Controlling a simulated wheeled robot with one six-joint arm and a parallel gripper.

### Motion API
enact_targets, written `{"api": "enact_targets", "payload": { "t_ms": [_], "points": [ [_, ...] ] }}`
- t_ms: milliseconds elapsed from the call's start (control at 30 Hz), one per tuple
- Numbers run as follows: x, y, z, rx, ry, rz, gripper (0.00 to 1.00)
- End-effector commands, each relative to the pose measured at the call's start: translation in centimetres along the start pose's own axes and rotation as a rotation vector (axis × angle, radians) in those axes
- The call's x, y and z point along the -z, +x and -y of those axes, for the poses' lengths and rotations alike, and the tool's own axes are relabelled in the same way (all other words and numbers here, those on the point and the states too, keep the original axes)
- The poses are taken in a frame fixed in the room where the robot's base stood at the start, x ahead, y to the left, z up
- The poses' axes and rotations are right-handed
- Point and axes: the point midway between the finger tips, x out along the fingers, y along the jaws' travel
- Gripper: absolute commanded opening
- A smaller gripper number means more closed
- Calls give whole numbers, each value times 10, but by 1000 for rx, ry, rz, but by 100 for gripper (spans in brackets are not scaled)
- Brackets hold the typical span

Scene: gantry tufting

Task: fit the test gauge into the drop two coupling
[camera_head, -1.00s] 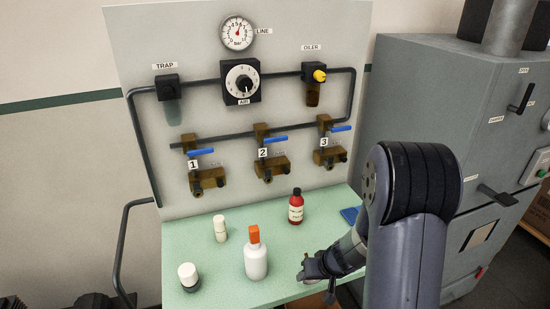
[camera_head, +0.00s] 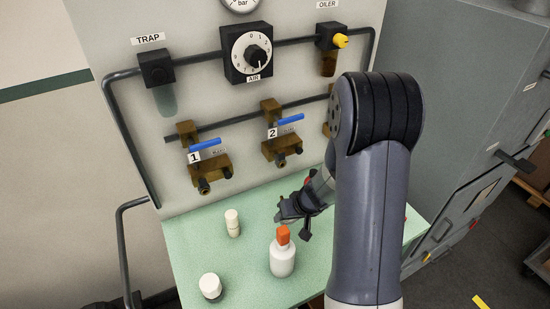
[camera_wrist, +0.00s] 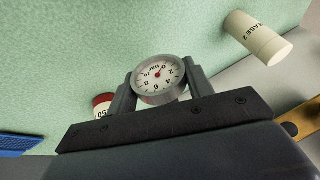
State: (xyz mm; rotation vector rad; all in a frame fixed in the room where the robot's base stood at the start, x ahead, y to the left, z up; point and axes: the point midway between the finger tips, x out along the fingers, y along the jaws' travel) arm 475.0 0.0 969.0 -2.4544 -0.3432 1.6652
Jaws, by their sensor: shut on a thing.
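The test gauge (camera_wrist: 158,78), a round white dial in a grey rim, is between the two fingers of my gripper (camera_wrist: 160,88) in the wrist view. My gripper is shut on it. In the head view my gripper (camera_head: 292,209) is above the green bench, in front of the panel and below drop 2. The drop two coupling (camera_head: 281,162) is at the lower end of the brass valve body (camera_head: 283,147) labelled 2 with a blue lever. It is bare and apart from my gripper. The gauge is hard to make out in the head view.
An orange-capped white bottle (camera_head: 283,258) stands close to my gripper on the bench (camera_head: 250,275). A cream tube (camera_head: 233,223) and a white-capped jar (camera_head: 210,287) stand to the left. Drop 1 (camera_head: 209,168) is left of drop 2. My arm partly hides drop 3 and the red bottle.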

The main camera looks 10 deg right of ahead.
Motion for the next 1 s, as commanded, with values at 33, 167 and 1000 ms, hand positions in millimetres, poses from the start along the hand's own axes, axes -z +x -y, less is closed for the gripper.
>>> {"api": "enact_targets", "payload": {
  "t_ms": [33, 167, 1000],
  "points": [
    [0, 0, 0, 0, 0, 0, 22],
    [0, 0, 0, 0, 0, 0, 22],
    [9, -7, 15, -48, -117, 43, 22]
  ]
}}
